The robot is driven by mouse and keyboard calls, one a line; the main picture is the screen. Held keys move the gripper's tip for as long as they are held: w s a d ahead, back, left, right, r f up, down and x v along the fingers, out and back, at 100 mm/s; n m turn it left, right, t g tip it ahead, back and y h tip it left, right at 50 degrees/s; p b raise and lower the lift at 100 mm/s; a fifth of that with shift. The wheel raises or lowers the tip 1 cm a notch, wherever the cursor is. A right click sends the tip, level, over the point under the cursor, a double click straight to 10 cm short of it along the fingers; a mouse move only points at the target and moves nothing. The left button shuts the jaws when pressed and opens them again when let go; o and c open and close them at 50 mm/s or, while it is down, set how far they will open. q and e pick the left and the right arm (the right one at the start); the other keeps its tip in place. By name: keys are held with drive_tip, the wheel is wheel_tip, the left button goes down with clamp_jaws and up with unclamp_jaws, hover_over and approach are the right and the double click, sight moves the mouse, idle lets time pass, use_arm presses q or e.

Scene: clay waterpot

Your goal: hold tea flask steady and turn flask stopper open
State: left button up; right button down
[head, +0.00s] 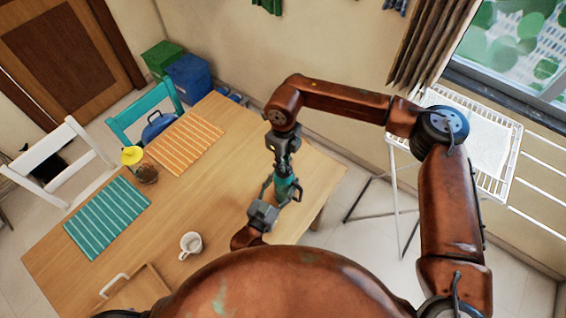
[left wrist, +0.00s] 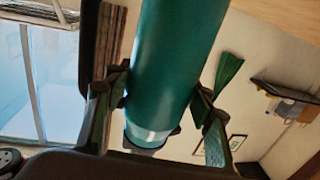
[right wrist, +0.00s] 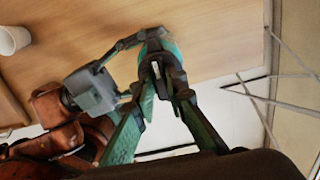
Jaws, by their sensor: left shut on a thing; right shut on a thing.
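The tea flask is a teal cylinder (head: 284,186) near the table's right edge; it fills the middle of the left wrist view (left wrist: 172,60). My left gripper (head: 278,196) is shut around the flask's body, with one finger on each side in the left wrist view (left wrist: 162,98). My right gripper (head: 284,164) comes down from above and is shut at the flask's top end. In the right wrist view its fingers (right wrist: 164,80) close on the dark stopper (right wrist: 158,64). The fingers partly hide the stopper, so how far it is turned cannot be told.
A white mug (head: 190,243) and a wooden tray (head: 140,290) are at the table's near left. A yellow-topped jar (head: 146,172) stands between the teal striped mat (head: 107,217) and the orange mat (head: 184,140). A white rack (head: 490,155) stands at right. The table's middle is clear.

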use_arm(q)
drive_tip(key=shift+a, duration=0.1)
use_arm(e)
drive_tip(key=shift+d, duration=0.1)
drive_tip(key=c, duration=1.9)
unclamp_jaws()
drive_tip(key=shift+c, duration=0.2)
wheel_tip(320, 180, up, 12)
drive_tip(key=shift+w, duration=0.1)
use_arm(q)
drive_tip(key=o, duration=1.7)
drive_tip(key=shift+c, duration=0.2)
drive_tip(key=shift+s, duration=0.1)
